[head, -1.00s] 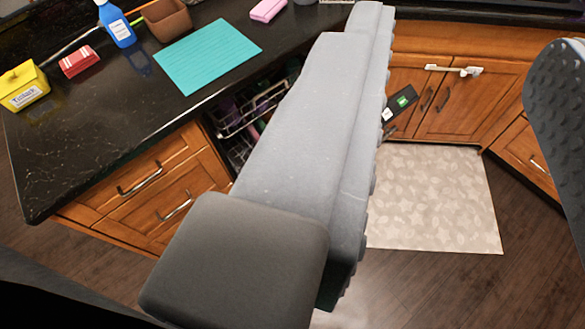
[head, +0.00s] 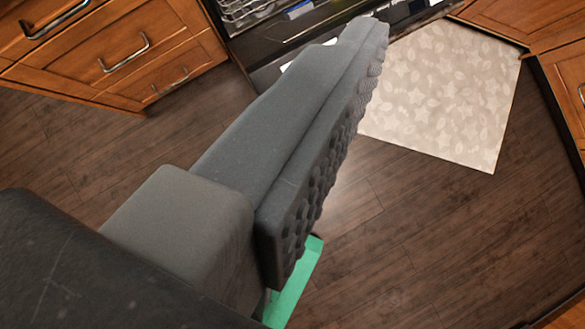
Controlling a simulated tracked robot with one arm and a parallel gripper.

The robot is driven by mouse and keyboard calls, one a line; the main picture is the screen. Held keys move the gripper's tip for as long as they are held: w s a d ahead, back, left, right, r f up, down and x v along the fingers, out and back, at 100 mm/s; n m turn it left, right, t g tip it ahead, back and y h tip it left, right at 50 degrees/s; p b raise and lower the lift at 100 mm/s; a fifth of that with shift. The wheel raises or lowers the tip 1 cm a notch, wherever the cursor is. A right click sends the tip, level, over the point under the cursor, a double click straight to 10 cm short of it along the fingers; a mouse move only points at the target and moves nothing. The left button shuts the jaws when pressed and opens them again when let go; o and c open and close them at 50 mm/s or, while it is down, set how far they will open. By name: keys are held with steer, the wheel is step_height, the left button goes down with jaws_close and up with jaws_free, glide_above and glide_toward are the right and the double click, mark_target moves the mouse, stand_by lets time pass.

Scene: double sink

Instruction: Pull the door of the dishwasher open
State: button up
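The dishwasher door (head: 262,48) is a dark panel at the top middle of the head view. It leans out from the cabinet front, with a wire rack (head: 240,10) showing behind it, so it stands at least partly open. My gripper (head: 368,42) crosses the middle of the view, and its one visible grey finger points up and to the right. The tip overlaps the door in the picture; I cannot tell whether they touch. The finger's bumpy inner pad is bare, with nothing held against it. The other finger is out of view. The finger hides part of the door.
Wooden drawers (head: 120,55) with metal handles stand at the upper left. A pale leaf-patterned mat (head: 450,95) lies at the right, near wooden cabinets (head: 520,20). Dark wood floor (head: 410,230) is clear. A green strip (head: 293,290) shows below the finger.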

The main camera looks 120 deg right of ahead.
steer(key=w+a+f+n+g+h, duration=0.1)
steer(key=a+f+n+g+h, duration=0.1)
steer(key=f, duration=0.7)
steer(key=w+a+f+n+g+h, duration=0.1)
steer(key=a+f+n, duration=0.1)
steer(key=f, duration=0.7)
steer(key=n+t+h, duration=0.6)
steer(key=n+t, duration=0.2)
steer(key=n, duration=0.8)
glide_toward(268, 76)
step_height(268, 76, down, 4)
steer(key=s+a, duration=0.2)
steer(key=a, duration=0.1)
steer(key=b+x, duration=0.3)
steer(key=x, duration=1)
steer(key=shift+w+d, duration=0.3)
steer(key=shift+d, duration=0.05)
